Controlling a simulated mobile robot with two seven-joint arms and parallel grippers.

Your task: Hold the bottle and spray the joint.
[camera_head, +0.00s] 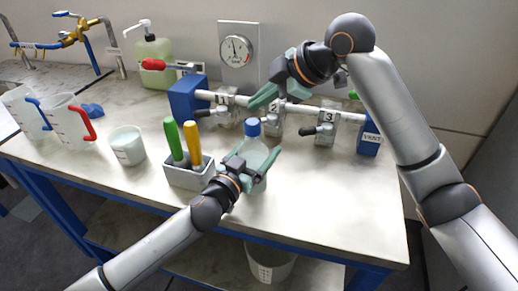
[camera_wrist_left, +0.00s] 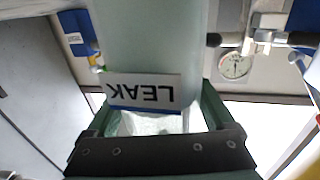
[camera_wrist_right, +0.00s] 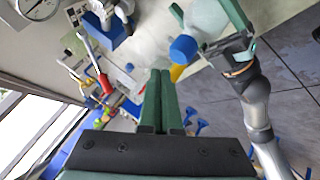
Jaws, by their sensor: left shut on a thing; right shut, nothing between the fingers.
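The bottle (camera_head: 254,153) is translucent with a blue cap and stands upright at the table's front. My left gripper (camera_head: 250,168) is shut around it. In the left wrist view the bottle (camera_wrist_left: 150,45) shows an upside-down LEAK label between the green fingers. A pipe line with clear numbered joints runs between two blue blocks: joint 1 (camera_head: 224,112), joint 2 (camera_head: 275,120) and joint 3 (camera_head: 327,130). My right gripper (camera_head: 262,98) is shut and empty, near joints 1 and 2 and partly covering the pipe. Its closed fingers (camera_wrist_right: 160,97) show in the right wrist view.
A grey holder (camera_head: 189,176) with green and yellow handles stands left of the bottle. A pump bottle (camera_head: 153,62) and gauge (camera_head: 237,50) are behind. The table's front right is clear.

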